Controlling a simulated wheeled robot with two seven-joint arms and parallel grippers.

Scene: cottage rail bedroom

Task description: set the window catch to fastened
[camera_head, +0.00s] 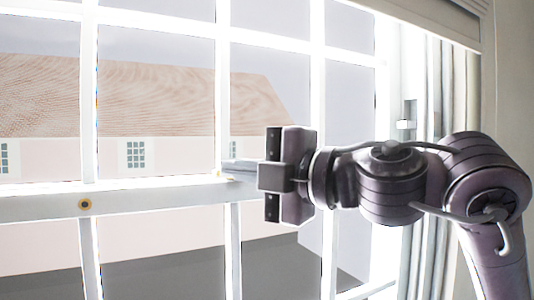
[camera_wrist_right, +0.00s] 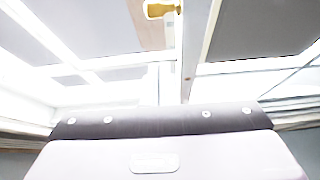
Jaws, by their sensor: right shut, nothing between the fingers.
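The white-framed window (camera_head: 150,200) fills most of the head view, with a horizontal rail across its middle. A small brass-coloured piece, which looks like the window catch (camera_head: 218,174), shows on this rail at the tips of my right gripper (camera_head: 230,165). It also shows as a rounded brass piece (camera_wrist_right: 160,8) at the top edge of the right wrist view. My right gripper is shut and empty, reaching left to the rail. I cannot tell whether it touches the catch or how the catch is set. My left gripper is not in view.
A round brass fitting with a dark centre (camera_head: 84,204) is on the rail farther left. The window's side frame (camera_head: 432,150) stands behind my right arm, with a blind (camera_head: 425,20) above. A house (camera_head: 130,105) shows outside through the panes.

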